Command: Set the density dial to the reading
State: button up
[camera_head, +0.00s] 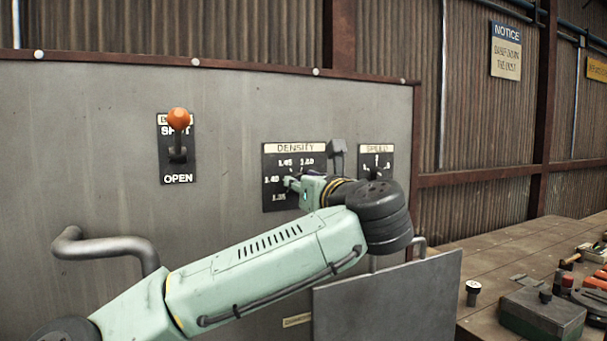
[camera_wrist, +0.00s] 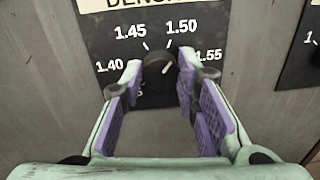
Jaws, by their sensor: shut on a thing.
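The density dial is a dark round knob (camera_wrist: 158,72) on a black plate (camera_head: 268,160) lettered DENSITY, fixed to a grey panel. In the wrist view the plate reads 1.40, 1.45, 1.50 and 1.55 around the knob; a lower-left mark is mostly hidden by a finger. My gripper (camera_wrist: 160,80) is shut on the knob, one purple-padded finger on each side. The knob's pointer cannot be made out clearly. In the head view my gripper (camera_head: 290,185) and arm cover the knob and the plate's right part. No separate reading is visible.
A SPEED dial (camera_head: 376,160) sits just right, partly behind my wrist. An orange-knobbed SHUT/OPEN lever (camera_head: 179,120) is at upper left. A bent pipe handle (camera_head: 105,246) sticks out at lower left. A wooden bench (camera_head: 490,255) with tools and a green box (camera_head: 542,313) stands at right.

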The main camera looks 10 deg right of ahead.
jog(key=m, duration=0.7)
jog(key=shift+m+p, duration=0.4)
jog(key=shift+m, duration=0.3)
jog(key=o, duration=1.2)
jog(key=shift+c, duration=0.2)
